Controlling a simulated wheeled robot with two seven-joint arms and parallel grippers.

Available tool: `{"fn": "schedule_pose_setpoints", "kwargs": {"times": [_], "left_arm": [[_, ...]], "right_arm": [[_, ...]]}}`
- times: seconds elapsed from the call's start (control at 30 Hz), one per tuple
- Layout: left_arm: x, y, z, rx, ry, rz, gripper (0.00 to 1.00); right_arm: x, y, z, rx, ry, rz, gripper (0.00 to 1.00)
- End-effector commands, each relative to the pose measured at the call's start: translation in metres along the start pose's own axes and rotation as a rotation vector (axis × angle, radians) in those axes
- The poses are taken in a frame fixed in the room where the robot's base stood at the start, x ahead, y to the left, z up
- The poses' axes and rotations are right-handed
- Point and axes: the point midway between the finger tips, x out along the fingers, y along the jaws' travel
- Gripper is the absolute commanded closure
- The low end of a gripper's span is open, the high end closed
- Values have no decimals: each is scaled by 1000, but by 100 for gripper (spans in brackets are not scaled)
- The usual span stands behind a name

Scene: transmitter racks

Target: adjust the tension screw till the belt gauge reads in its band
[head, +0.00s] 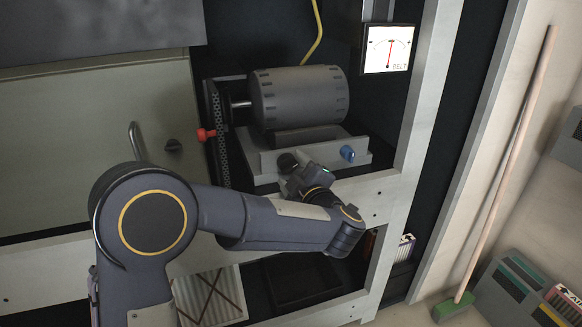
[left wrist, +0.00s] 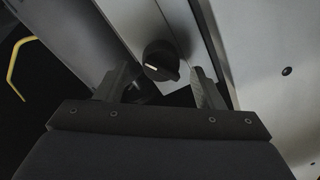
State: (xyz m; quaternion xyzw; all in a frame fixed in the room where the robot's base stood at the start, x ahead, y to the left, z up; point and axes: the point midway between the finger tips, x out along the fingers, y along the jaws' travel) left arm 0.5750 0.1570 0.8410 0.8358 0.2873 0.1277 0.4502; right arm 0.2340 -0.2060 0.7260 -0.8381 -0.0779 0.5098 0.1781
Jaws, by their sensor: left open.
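The belt gauge (head: 388,49) is a white dial marked BELT at the upper right in the head view, with a red needle standing nearly upright. A dark round knob with a pale mark, which looks like the tension screw (left wrist: 161,60), sits on the grey motor mount in the left wrist view. It also shows in the head view (head: 287,162). My left gripper (head: 300,172) is open close to this knob; in the left wrist view its fingers (left wrist: 162,85) stand either side of the knob's near side, apart from it. My right gripper is not in view.
A grey ribbed motor (head: 300,95) stands above the mount (head: 262,160). A blue knob (head: 347,153) is right of the dark knob, and a red knob (head: 206,134) is left by the perforated guard (head: 218,130). A pale frame post (head: 425,90) bounds the right side.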

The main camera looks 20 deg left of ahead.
Motion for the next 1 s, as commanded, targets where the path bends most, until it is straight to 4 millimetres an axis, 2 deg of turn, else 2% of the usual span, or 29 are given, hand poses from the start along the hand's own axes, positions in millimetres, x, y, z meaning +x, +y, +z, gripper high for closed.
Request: {"fn": "schedule_pose_setpoints", "kwargs": {"times": [0.03,0.2,0.4,0.77,0.87,1.0], "left_arm": [[-11,2,0,1,-4,3,38],[-39,2,0,0,-4,2,38],[-55,1,0,0,-2,1,38],[-54,2,-1,-4,-12,6,38],[-45,8,-8,-22,-74,40,38],[-31,24,-28,-39,-273,155,38]], "right_arm": [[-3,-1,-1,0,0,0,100],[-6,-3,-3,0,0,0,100],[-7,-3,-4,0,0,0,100],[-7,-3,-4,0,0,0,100],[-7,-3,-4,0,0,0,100],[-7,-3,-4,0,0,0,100]]}}
